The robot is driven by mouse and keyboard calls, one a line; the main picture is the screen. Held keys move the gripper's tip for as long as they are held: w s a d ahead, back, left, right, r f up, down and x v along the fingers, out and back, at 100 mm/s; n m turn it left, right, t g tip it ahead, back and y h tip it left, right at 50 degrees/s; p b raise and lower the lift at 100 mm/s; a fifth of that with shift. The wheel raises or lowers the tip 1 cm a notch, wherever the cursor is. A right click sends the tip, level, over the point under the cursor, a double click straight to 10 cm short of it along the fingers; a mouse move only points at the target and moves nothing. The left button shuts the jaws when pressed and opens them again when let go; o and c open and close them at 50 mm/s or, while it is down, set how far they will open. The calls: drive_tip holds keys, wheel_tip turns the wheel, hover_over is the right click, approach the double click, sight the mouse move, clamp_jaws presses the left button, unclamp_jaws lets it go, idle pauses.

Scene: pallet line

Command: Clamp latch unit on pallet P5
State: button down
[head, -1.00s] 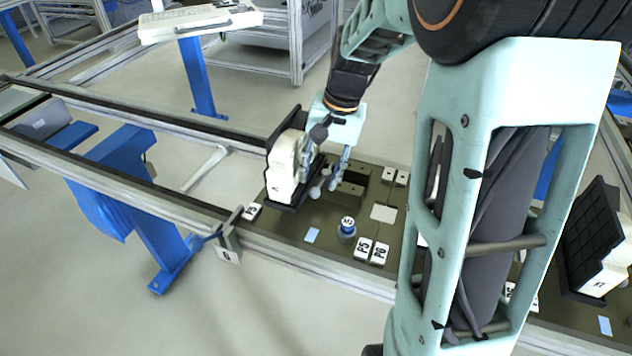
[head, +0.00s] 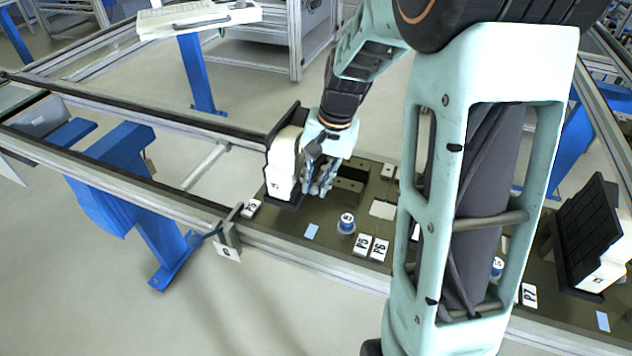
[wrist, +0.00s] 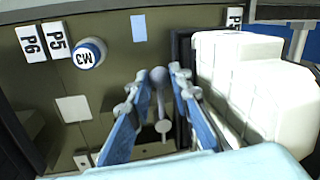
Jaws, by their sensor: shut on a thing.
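The white latch unit with its black backing (head: 281,168) stands upright on the olive pallet (head: 290,226); in the wrist view the white unit (wrist: 262,85) fills the right side. The P5 label (head: 362,244) lies on the pallet; it also shows in the wrist view (wrist: 57,40). My gripper (head: 317,190) is low over the pallet, right beside the unit's right face. In the wrist view its blue fingers stand either side of a grey ball-ended lever (wrist: 158,76), and it is shut on this lever. The lever's base is partly hidden.
A blue-and-white M3 knob (wrist: 88,53) stands near the P6 label (head: 380,249). A block with recesses (head: 350,186) is right of my gripper. Another unit with a black panel (head: 588,235) stands at far right. Rails (head: 180,200) border the pallet line.

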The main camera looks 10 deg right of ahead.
idle(0.4)
drive_tip(key=shift+w+d+n+g+h+p, duration=0.25)
drive_tip(key=shift+w+d+n+g, duration=0.2)
drive_tip(key=shift+d+n, duration=1.95)
drive_tip(key=shift+w+d+n+g+h+p, duration=0.15)
drive_tip(key=shift+w+d+n+g+p, duration=0.65)
drive_tip(key=shift+n, duration=2.85)
drive_tip(key=shift+s+d+n+g+h+b, duration=0.1)
drive_tip(key=shift+d+n+g+h+b, duration=0.15)
drive_tip(key=shift+d+n, duration=2.3)
drive_tip(key=shift+a+n, duration=0.5)
drive_tip(key=c, duration=1.8)
unclamp_jaws()
drive_tip(key=shift+o, duration=0.2)
drive_tip(key=shift+r, duration=0.15)
